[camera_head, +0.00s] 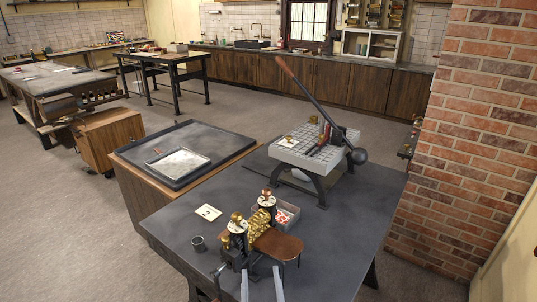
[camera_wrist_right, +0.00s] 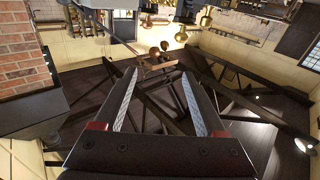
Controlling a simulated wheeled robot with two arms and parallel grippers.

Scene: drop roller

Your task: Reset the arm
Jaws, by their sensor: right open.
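My right gripper (camera_head: 262,284) comes in at the bottom edge of the head view, its two pale fingers apart with nothing between them. It also shows open and empty in the right wrist view (camera_wrist_right: 160,78). In front of it stands the drop roller (camera_head: 258,238), a black-framed machine with brass rollers, round brass knobs and a brown plate on its right side. The fingers appear just below it in the picture; whether they touch it I cannot tell. My left gripper is not in view.
The dark table (camera_head: 325,262) also carries a lever press (camera_head: 314,150), a number card (camera_head: 208,212), a small grey cup (camera_head: 198,243) and a box with red and white pieces (camera_head: 284,216). A dark tray (camera_head: 188,134) lies behind. A brick pillar (camera_head: 470,140) stands right.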

